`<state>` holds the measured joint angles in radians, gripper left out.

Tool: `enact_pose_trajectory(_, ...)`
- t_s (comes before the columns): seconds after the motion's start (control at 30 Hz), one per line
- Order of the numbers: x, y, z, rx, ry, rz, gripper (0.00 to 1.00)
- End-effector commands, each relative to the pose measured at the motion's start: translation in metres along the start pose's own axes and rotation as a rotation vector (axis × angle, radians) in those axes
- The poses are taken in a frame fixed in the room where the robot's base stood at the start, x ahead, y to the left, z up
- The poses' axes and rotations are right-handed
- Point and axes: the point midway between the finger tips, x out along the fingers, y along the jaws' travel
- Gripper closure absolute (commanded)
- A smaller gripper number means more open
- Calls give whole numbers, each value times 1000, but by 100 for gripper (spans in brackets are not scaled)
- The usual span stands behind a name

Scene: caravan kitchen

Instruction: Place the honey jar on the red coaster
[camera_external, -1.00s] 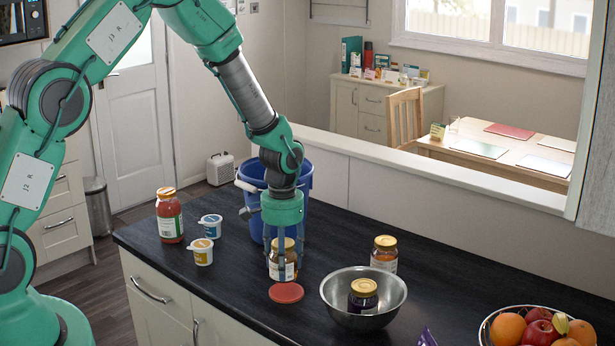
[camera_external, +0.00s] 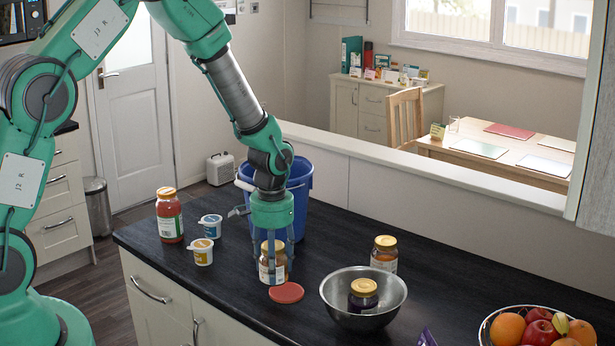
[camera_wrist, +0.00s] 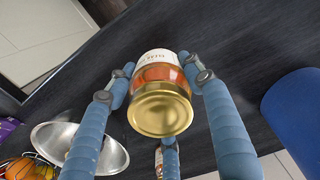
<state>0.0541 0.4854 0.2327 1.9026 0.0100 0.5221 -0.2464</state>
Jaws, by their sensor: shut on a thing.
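A jar of amber contents with a gold lid and white label, the honey jar (camera_external: 272,265), is between the blue fingers of my gripper (camera_external: 274,270). The wrist view shows the lid of the honey jar (camera_wrist: 160,110) facing the camera, with fingers of my gripper (camera_wrist: 158,78) closed around it. The jar looks upright in the outside view. The red coaster (camera_external: 286,293) lies flat on the counter, just right and in front of the jar's base. I cannot tell whether the base touches the counter or the coaster's edge. The coaster does not show in the wrist view.
A metal bowl (camera_external: 340,297) holding a dark jar (camera_external: 363,299) stands to the right, with another gold-lidded jar (camera_external: 384,258) behind it. A blue bucket (camera_external: 301,200) is behind my gripper. A red sauce jar (camera_external: 169,218) and two small tubs (camera_external: 202,255) stand left.

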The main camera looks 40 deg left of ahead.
Motion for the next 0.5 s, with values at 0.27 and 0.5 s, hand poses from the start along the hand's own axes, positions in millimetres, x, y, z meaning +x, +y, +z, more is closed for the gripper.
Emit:
enact_pose_trajectory(0.27, -6, -8, 39, -27, 2, 0, 90)
enact_pose_trajectory(0.5, -7, -14, 74, -51, 1, 0, 90)
